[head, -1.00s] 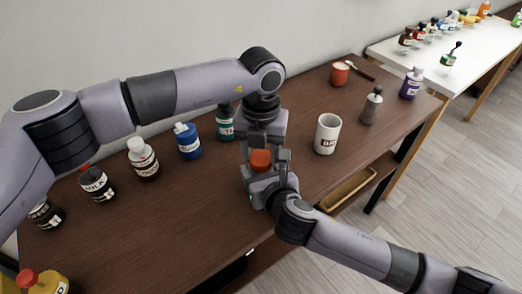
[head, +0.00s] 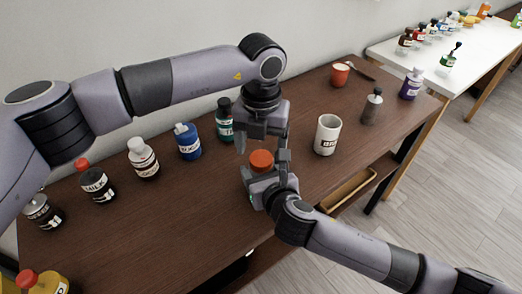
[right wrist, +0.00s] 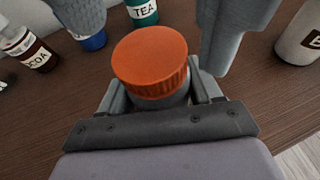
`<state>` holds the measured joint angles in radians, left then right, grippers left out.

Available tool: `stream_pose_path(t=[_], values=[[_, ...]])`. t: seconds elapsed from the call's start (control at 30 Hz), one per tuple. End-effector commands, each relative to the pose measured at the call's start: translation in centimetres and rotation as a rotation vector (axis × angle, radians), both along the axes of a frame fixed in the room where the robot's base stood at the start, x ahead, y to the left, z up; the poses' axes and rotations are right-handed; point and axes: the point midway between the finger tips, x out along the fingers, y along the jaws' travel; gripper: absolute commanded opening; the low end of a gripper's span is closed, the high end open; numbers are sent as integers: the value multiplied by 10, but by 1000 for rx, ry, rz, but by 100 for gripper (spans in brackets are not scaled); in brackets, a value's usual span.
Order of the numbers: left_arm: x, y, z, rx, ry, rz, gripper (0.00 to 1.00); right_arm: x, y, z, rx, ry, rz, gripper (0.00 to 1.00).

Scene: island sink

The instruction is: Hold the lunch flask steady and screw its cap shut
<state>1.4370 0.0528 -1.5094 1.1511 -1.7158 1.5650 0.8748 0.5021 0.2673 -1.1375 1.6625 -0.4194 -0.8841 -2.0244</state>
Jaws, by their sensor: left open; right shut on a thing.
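The lunch flask's orange-red cap (head: 261,160) sits on top of the flask between my two grippers; it shows large in the right wrist view (right wrist: 150,60). A narrow grey strip of the flask body (right wrist: 165,99) shows under the cap; the rest is hidden. My right gripper (head: 268,181) is shut on the flask body from the front and holds it upright. My left gripper (head: 262,143) is open just above the cap, one finger to each side and clear of it. I cannot tell how tightly the cap sits.
A green tea bottle (head: 225,122), a blue bottle (head: 187,141) and several other bottles line the left. A red cup (head: 340,75) is at the back.

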Motion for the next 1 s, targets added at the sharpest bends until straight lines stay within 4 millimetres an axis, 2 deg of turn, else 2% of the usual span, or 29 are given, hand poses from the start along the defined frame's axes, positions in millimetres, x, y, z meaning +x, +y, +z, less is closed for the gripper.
stream_pose_path(t=[0.03,0.17,0.37,0.43,0.53,1.0], values=[[1,0,9,-2,-3,0,77,0,-1,-1,-3,2,-1,0],[0,0,21,1,-1,1,77,0,-1,-2,-3,2,-1,0],[0,0,22,0,1,1,77,0,-1,-1,-3,2,-1,0],[0,0,22,0,1,2,73,0,-1,-1,-3,2,-1,0],[0,0,24,-1,0,26,73,0,-1,-1,-3,2,-1,0],[0,0,55,0,1,433,73,0,-1,-2,-3,2,-1,0]])
